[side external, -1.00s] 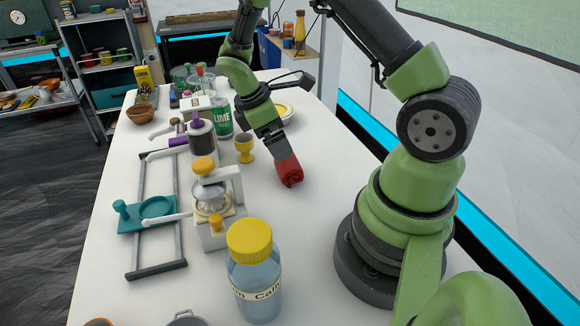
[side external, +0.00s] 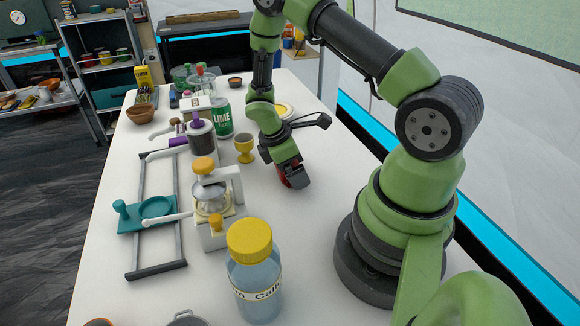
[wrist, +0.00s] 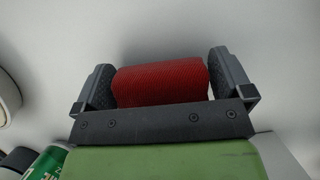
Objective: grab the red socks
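The red socks (wrist: 160,82) are a rolled red bundle on the white table. In the wrist view they lie between the two dark fingers of my gripper (wrist: 162,78), filling nearly the whole gap. In the side view the socks (side external: 298,181) show only as a small red patch, mostly hidden behind a finger. My gripper (side external: 291,174) points down at table level around them, with one finger on each side. The fingers are wide apart, and I cannot tell whether they press on the socks.
A yellow goblet (side external: 244,149) and a green LIME can (side external: 221,118) stand left of my gripper. A yellow-rimmed plate (side external: 282,109) lies behind it. A yellow-capped bottle (side external: 252,275) and a coffee device (side external: 211,200) stand nearer the camera. The table right in front of the gripper is clear.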

